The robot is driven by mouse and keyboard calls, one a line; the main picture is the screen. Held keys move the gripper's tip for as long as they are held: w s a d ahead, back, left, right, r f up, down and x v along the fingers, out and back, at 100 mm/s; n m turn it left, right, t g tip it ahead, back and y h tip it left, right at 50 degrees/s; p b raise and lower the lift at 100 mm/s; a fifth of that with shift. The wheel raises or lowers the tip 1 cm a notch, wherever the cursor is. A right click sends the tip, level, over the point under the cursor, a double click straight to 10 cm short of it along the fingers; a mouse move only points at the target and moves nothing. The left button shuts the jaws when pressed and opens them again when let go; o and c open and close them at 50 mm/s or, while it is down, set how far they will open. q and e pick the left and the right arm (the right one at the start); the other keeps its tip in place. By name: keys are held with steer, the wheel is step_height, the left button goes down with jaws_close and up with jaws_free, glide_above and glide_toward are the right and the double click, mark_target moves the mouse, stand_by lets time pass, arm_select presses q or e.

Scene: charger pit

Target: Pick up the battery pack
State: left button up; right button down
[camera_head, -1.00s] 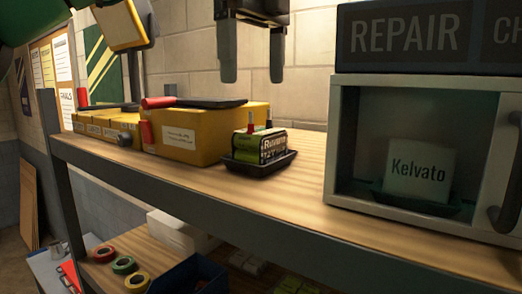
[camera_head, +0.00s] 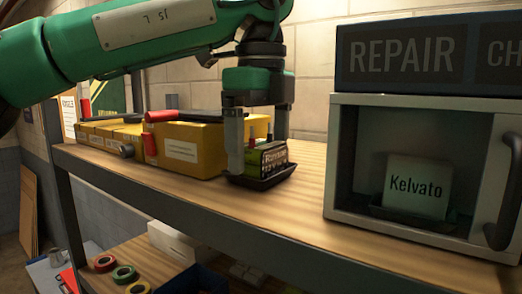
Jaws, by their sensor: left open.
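The battery pack (camera_head: 273,158) is a green and black block with a printed label and small red terminals on top. It sits upright in a shallow black tray (camera_head: 262,182) on the wooden shelf. My left gripper (camera_head: 256,150) points straight down over it, open. One finger is in front of the pack's left side and hides part of it. The other finger is at its far right, partly behind the pack. I cannot tell whether either finger touches it. My right gripper is not in view.
Yellow boxes (camera_head: 187,150) with dark, red-ended tools on top stand left of the tray. A cabinet (camera_head: 336,150) with a white Kelvato box (camera_head: 418,187) stands to the right. The shelf (camera_head: 300,215) is bare in front. Tape rolls (camera_head: 124,273) lie on the lower shelf.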

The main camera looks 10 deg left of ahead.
arm_select(q)
steer(key=shift+f, duration=0.15)
steer(key=c, duration=1.3)
steer(key=shift+c, duration=0.2)
